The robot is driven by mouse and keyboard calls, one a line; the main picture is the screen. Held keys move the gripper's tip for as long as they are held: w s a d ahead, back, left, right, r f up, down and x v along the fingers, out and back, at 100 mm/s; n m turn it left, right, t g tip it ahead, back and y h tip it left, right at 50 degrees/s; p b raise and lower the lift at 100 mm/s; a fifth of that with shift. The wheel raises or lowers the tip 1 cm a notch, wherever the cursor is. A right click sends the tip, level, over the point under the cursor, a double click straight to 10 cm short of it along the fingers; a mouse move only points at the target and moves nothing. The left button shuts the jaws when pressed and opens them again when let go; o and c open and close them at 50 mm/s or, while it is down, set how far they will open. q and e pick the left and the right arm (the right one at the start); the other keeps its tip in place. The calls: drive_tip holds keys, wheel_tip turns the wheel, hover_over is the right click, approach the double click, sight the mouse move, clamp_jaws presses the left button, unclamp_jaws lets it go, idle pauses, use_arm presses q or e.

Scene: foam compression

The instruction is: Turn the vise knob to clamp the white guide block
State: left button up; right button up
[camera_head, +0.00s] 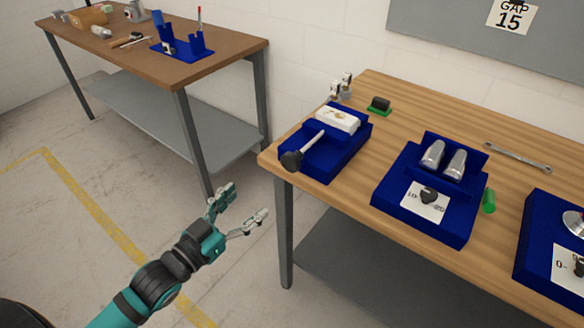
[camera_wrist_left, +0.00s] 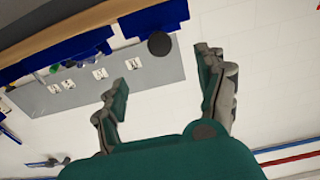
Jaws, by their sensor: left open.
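The blue vise (camera_head: 318,152) sits at the left front corner of the wooden table. The white guide block (camera_head: 338,119) lies in it toward the back. The black vise knob (camera_head: 292,161) is on the end of a pale rod at the vise's front left; a dark round thing (camera_wrist_left: 159,44), which looks like the knob, shows in the left wrist view. My left gripper (camera_head: 245,208) is open and empty, in front of and below the table edge, apart from the knob; its fingers also show in the left wrist view (camera_wrist_left: 165,95). My right gripper is not seen.
A blue fixture with two metal cylinders (camera_head: 443,160) stands right of the vise, with a green cylinder (camera_head: 489,200) beside it. A wrench (camera_head: 517,157) lies behind. Another blue fixture (camera_head: 545,240) is at the right edge. A second table (camera_head: 230,50) stands back left.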

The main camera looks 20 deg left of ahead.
sight(288, 165)
use_arm(q)
drive_tip(key=p+x, duration=0.2)
drive_tip(key=x, duration=1.2)
drive_tip(key=shift+w+d, duration=0.15)
drive_tip(key=shift+w, duration=0.2)
drive_tip(key=shift+w+d+f, duration=0.1)
drive_tip(key=shift+w+d, duration=0.15)
drive_tip(key=shift+w, duration=0.4)
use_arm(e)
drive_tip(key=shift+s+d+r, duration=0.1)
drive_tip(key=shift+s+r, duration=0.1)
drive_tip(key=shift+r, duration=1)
use_arm(q)
drive_tip(key=shift+c, duration=0.3)
drive_tip(key=c, duration=1.1)
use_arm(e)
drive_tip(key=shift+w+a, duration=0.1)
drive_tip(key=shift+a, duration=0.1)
